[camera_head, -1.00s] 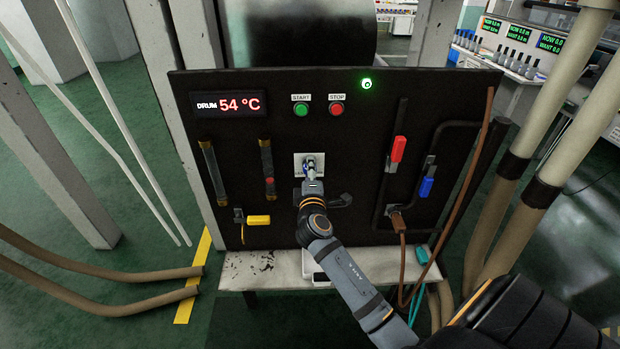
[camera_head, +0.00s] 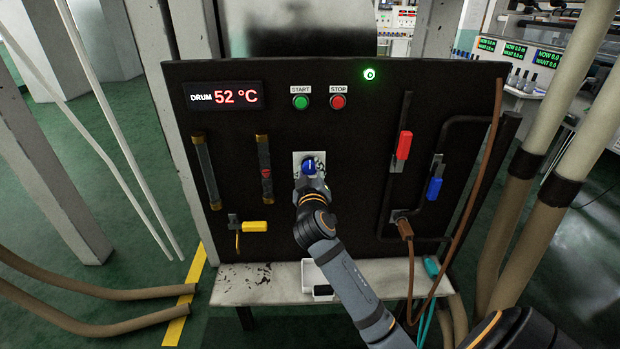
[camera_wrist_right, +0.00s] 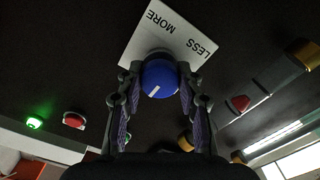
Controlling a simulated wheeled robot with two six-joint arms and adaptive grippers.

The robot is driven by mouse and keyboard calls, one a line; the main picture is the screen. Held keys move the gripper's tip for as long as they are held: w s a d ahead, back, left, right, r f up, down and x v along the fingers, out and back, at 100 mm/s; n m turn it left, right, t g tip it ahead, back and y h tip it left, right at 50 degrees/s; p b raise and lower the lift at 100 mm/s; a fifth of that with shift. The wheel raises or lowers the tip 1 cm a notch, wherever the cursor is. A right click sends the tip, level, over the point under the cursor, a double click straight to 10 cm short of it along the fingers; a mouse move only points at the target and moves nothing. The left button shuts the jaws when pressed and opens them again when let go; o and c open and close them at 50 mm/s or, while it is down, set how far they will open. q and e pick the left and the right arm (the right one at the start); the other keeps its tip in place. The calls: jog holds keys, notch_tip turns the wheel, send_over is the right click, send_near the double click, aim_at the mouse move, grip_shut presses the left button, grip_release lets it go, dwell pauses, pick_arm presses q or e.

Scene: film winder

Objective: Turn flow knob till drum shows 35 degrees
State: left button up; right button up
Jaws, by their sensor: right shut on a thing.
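The blue flow knob (camera_head: 309,166) sits on a pale plate in the middle of the black panel. In the right wrist view the knob (camera_wrist_right: 160,79) stands before a white plate (camera_wrist_right: 187,33) marked MORE and LESS. My right gripper (camera_wrist_right: 158,92) is shut on the knob, one finger on each side. In the head view my right gripper (camera_head: 309,180) partly hides the knob and its plate. The drum display (camera_head: 225,97) reads 52 °C in red. My left gripper is not in view.
Green START (camera_head: 300,102) and red STOP (camera_head: 338,101) buttons are above the knob. A red lever (camera_head: 403,145) and a blue lever (camera_head: 434,188) are to its right, a yellow handle (camera_head: 255,226) to its lower left. A white tray (camera_head: 316,275) sits on the bench below.

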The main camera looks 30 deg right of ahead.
pick_arm(q)
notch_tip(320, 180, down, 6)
jog(key=b, duration=0.5)
pick_arm(e)
jog(key=m, duration=0.7)
jog(key=shift+f, duration=0.35)
jog(key=m+b, duration=0.3)
jog(key=m, duration=0.1)
jog(key=shift+m, duration=0.3)
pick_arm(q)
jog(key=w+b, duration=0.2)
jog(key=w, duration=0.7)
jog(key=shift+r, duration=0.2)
pick_arm(e)
jog(key=shift+r+m, duration=0.15)
jog(key=shift+m, duration=1.15)
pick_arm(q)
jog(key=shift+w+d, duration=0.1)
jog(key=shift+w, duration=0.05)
pick_arm(e)
jog(key=o, duration=1.2)
jog(key=shift+r, duration=0.1)
jog(key=shift+a, duration=0.1)
jog(key=shift+v, duration=3.7)
